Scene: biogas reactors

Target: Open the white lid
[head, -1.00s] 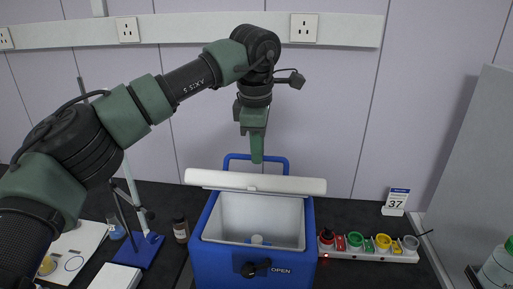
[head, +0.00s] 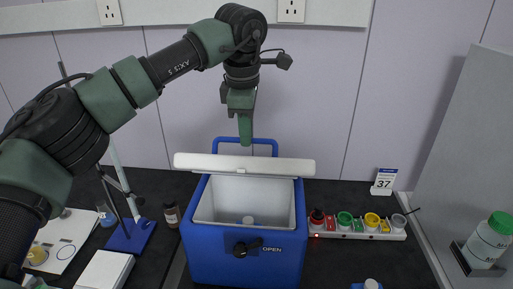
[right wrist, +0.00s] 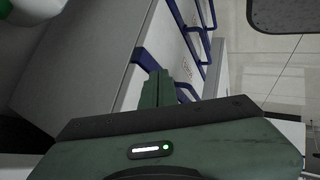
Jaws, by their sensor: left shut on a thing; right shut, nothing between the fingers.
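The white lid (head: 244,165) is raised over the back of the blue box (head: 215,248), with its long edge toward me. A blue handle (head: 274,147) rises behind the lid. My left gripper (head: 245,138) points down behind the lid, its fingers shut at the middle of the handle's top bar; the lid hides what lies lower. My right gripper (right wrist: 162,76) is shut and empty in the right wrist view, away from the box.
A rack of coloured caps (head: 358,228) stands right of the box and a brown bottle (head: 172,214) left. A retort stand (head: 128,236) is at the left. A green-capped bottle (head: 487,240) stands by the grey panel at right. Blue-framed racks (right wrist: 190,40) show in the right wrist view.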

